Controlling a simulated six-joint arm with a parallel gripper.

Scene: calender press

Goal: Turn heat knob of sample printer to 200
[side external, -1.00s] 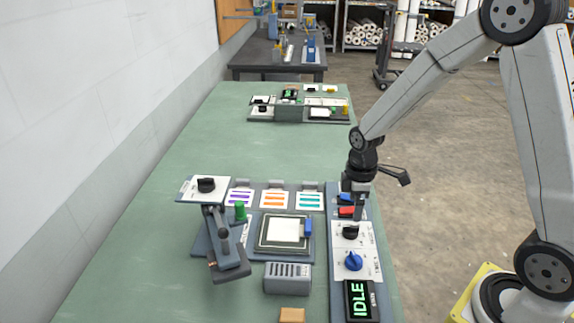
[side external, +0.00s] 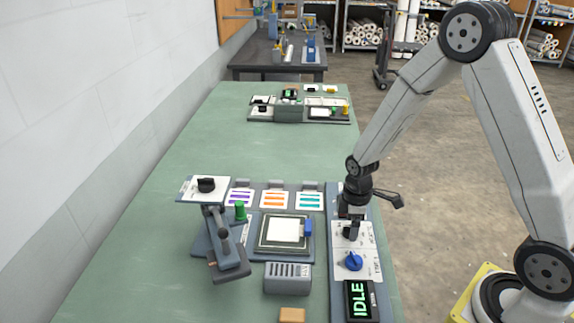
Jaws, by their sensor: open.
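The sample printer has a control panel (side external: 368,240) on the right side of the near bench. A blue knob (side external: 353,261) sits on its white plate, with the display (side external: 361,300) reading IDLE in front of it. My gripper (side external: 350,231) is open and points down over the spot behind the blue knob. The panel's black knob is there, mostly hidden by the fingers; I cannot tell if they touch it. Another black knob (side external: 206,185) sits on a white plate at the printer's left. The dial markings are too small to read.
A press arm (side external: 226,250) and green knob (side external: 240,211) stand left of the framed white sheet (side external: 284,231). A grey slotted block (side external: 288,278) lies in front. Colour cards (side external: 273,198) line the back. The green bench (side external: 200,130) is clear beyond, up to a second device (side external: 290,108).

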